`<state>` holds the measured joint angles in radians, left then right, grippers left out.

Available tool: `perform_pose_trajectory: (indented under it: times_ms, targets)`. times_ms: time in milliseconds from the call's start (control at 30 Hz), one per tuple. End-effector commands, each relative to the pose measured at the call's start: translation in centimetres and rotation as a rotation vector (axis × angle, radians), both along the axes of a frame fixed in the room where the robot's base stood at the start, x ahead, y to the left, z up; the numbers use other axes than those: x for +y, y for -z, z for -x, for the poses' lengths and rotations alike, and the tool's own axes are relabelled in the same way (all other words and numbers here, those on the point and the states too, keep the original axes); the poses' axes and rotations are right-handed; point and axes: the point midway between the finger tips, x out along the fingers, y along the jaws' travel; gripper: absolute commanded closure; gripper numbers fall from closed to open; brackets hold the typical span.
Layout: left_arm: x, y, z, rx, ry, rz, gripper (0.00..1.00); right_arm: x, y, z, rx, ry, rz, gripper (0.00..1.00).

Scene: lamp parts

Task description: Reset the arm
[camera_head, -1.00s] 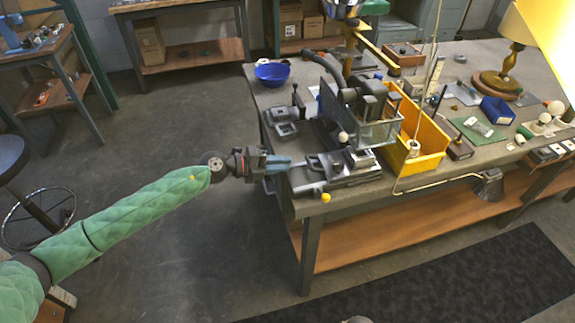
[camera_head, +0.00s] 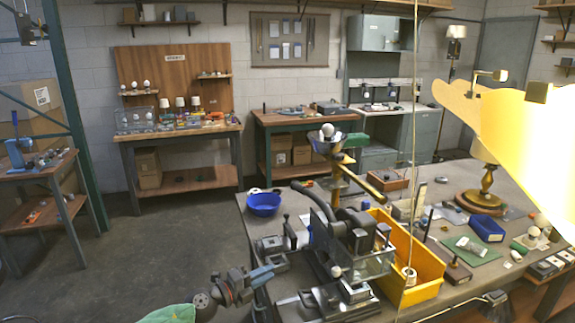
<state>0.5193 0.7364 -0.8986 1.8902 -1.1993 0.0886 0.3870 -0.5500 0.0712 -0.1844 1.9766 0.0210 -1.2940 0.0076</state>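My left arm, in a green padded cover (camera_head: 168,314), comes in at the bottom of the head view. Its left gripper (camera_head: 268,272) is beside the left edge of the workbench (camera_head: 262,214), near the grey fixtures. The gap between its fingers is too small to judge, and I see nothing held in it. My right arm and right gripper are out of view.
Floor left of the bench is clear.

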Motion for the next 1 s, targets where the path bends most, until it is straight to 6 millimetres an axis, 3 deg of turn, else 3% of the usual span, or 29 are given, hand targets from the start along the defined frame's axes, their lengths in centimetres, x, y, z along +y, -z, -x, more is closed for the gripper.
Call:
perform_pose_trajectory:
  times_ms: [300, 433, 533, 667, 800, 1000]
  targets:
    - [8.5, -7.2, -7.5, 0.022, -0.519, 0.304, 0.8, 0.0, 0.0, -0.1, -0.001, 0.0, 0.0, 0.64]
    - [11.9, -7.2, -9.1, 0.134, -0.744, 0.424, 0.8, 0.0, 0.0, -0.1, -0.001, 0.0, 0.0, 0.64]
    - [14.2, -4.4, -8.9, 0.288, -0.917, 0.498, 0.8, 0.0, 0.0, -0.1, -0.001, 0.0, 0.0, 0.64]
    - [15.8, 1.9, -6.6, 0.547, -1.106, 0.56, 0.8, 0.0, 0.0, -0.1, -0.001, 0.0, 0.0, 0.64]
    - [16.0, 8.6, -2.9, 0.799, -1.234, 0.59, 0.8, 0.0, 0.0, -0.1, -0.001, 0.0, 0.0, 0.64]
    - [15.0, 17.1, 3.6, 1.111, -1.338, 0.624, 0.8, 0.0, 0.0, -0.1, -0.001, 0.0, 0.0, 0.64]
